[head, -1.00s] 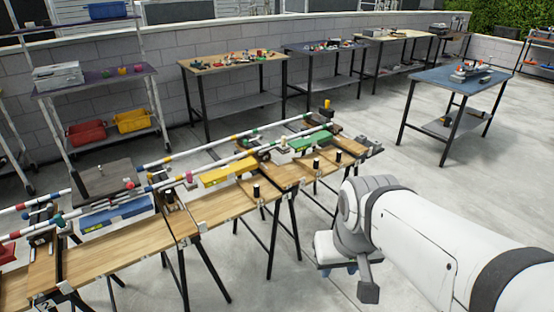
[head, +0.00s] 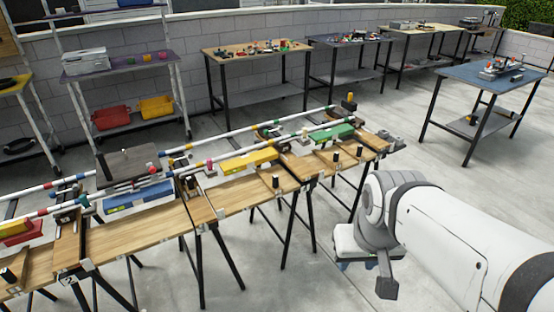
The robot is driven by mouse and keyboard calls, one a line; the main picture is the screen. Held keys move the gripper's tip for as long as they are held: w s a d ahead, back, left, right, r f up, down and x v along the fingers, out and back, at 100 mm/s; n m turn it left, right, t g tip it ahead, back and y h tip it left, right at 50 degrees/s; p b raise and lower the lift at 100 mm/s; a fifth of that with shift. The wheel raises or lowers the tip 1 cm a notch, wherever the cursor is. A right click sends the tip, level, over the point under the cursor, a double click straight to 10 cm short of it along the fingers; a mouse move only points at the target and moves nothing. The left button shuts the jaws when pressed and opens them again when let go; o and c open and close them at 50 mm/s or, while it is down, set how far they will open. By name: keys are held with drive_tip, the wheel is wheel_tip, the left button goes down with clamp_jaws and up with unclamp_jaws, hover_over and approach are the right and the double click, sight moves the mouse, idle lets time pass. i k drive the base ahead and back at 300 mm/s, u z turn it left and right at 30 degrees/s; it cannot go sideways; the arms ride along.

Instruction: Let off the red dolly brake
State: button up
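The red dolly (head: 18,238) shows at the far left on the row of wooden benches, partly cut by the picture edge. Its brake is too small to make out. A short black post (head: 8,275) stands on the wooden bench just in front of it. My gripper (head: 358,264) hangs at the end of my white arm, right of centre, over the floor in front of the benches. It is far to the right of the red dolly and touches nothing I can see. Its fingers are mostly hidden behind the wrist.
Blue (head: 138,199), yellow (head: 248,161) and green (head: 332,133) dollies sit further right along the same benches, beside striped rails. Bench legs (head: 205,270) splay onto the floor. Shelves (head: 120,70) and work tables (head: 255,55) stand behind. The grey floor before the benches is open.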

sight(152, 170)
drive_tip(key=z, duration=0.05)
drive_tip(key=k, duration=1.1)
drive_tip(key=u, duration=0.8)
drive_tip(key=i, duration=1.15)
drive_tip(key=u, duration=0.25)
